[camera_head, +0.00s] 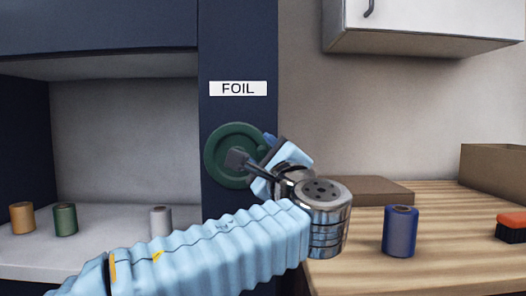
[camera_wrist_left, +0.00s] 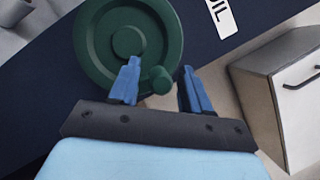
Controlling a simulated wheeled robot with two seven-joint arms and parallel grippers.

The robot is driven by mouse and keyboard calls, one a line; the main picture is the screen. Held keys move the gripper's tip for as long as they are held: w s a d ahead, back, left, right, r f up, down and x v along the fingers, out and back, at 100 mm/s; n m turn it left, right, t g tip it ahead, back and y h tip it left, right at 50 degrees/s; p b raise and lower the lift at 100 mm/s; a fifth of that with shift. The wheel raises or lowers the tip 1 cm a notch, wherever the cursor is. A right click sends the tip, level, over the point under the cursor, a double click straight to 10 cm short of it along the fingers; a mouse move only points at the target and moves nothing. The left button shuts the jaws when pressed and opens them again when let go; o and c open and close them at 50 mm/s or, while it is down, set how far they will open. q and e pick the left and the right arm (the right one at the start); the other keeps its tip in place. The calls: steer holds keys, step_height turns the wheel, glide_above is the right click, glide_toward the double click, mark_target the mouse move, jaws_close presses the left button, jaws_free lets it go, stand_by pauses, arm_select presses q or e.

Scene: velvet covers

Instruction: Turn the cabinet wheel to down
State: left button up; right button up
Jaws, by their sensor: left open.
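The green cabinet wheel (camera_head: 217,140) is mounted on the dark blue upright panel, below the white FOIL label (camera_head: 238,88). In the left wrist view the wheel (camera_wrist_left: 100,50) shows a round hub and a small green knob (camera_wrist_left: 157,80) near its rim. My left gripper (camera_wrist_left: 160,67) is open in front of the wheel. Its blue fingers lie to either side of the knob in that picture, the knob nearer the left finger; I cannot tell whether they touch. In the head view my left gripper (camera_head: 268,140) and wrist hide the wheel's right part and knob. My right gripper is not in view.
A wooden counter (camera_head: 350,270) on the right holds a blue spool (camera_head: 400,232), a brown box (camera_head: 365,190) and a red brush (camera_head: 511,226). A white wall cabinet (camera_head: 430,25) hangs above. Orange (camera_head: 22,218), green (camera_head: 65,219) and grey (camera_head: 161,221) spools stand in the left alcove.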

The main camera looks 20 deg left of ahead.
arm_select(q)
steer(key=shift+w+a, duration=0.1)
steer(key=shift+c, duration=0.5)
jaws_close()
